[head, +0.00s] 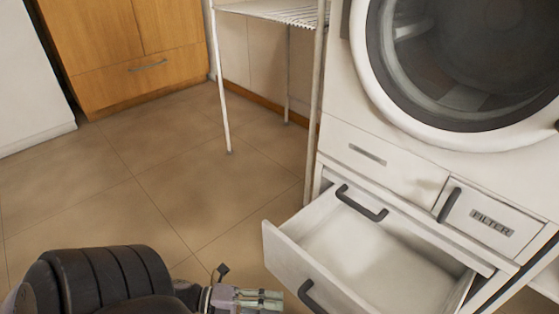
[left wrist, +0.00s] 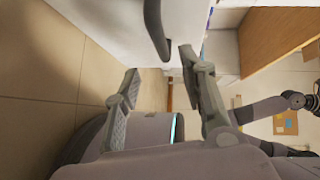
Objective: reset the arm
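My left gripper (head: 262,300) shows at the bottom of the head view, just left of the open drawer's front. In the left wrist view, my left gripper (left wrist: 160,69) has its two fingers spread apart with nothing between the tips. A dark bar handle (left wrist: 155,30) on a white panel lies just beyond the fingertips, and I see no contact. The white drawer (head: 365,255) under the washing machine is pulled out and looks empty inside. Its dark front handle (head: 310,297) is near my left gripper. My right gripper is not visible in either view.
The washing machine (head: 345,90) with its round door stands at right, above a FILTER panel (head: 490,222). A white wire rack (head: 222,80) stands beside it. A wooden cabinet (head: 130,50) is at back left. The tiled floor (head: 150,170) between is clear.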

